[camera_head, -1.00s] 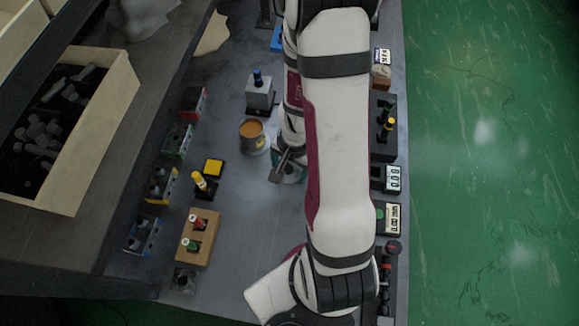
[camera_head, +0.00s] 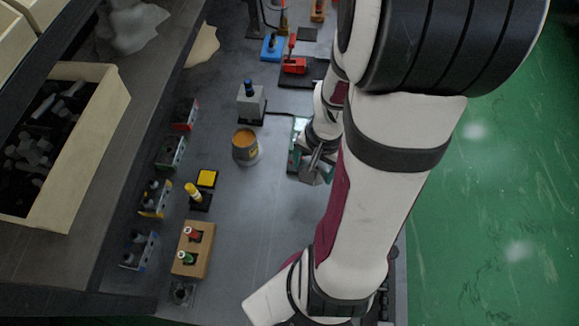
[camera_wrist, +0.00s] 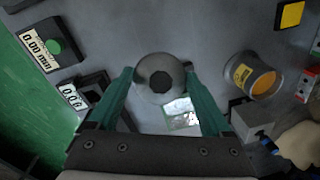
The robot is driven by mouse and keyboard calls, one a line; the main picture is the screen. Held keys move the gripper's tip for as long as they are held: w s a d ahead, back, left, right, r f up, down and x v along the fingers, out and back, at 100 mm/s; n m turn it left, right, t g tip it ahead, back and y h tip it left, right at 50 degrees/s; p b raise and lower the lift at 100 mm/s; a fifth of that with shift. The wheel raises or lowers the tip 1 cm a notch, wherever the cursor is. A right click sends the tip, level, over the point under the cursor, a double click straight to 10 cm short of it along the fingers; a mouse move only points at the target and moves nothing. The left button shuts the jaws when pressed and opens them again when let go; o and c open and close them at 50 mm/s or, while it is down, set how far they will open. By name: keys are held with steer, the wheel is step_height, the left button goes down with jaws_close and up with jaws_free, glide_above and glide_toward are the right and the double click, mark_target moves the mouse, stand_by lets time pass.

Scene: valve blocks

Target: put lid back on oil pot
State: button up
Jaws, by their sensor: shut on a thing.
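The oil pot (camera_head: 246,146) is an open grey pot with orange-brown content and a yellow label. It stands upright on the grey table, and it also shows at the right in the wrist view (camera_wrist: 243,76). The lid (camera_wrist: 145,90) is a round grey disc with a dark knob, between my green fingertips. My gripper (camera_wrist: 160,72) is shut on it. In the head view my gripper (camera_head: 314,168) is right of the pot and apart from it. The lid's underside and its height above the table cannot be made out.
A teal-edged panel (camera_head: 295,158) lies beside my gripper. A grey block with a blue knob (camera_head: 250,100) stands behind the pot, and a yellow button (camera_head: 207,178) is in front of it. A wooden block (camera_head: 193,250) stands nearer. Table between gripper and pot is clear.

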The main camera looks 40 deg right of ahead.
steer(key=s+d+r, duration=0.3)
steer(key=w+a+r+g+y, duration=0.15)
steer(key=w+a, duration=0.35)
steer(key=w, duration=0.6)
steer(key=w+a+r+g+y, duration=0.15)
steer(key=w+a, duration=0.25)
steer(key=w, duration=0.6)
steer(key=shift+m+y, duration=0.3)
steer(key=shift+f, duration=3.55)
steer(key=shift+f, duration=0.15)
steer(key=o, duration=1.1)
steer(key=shift+o, duration=0.2)
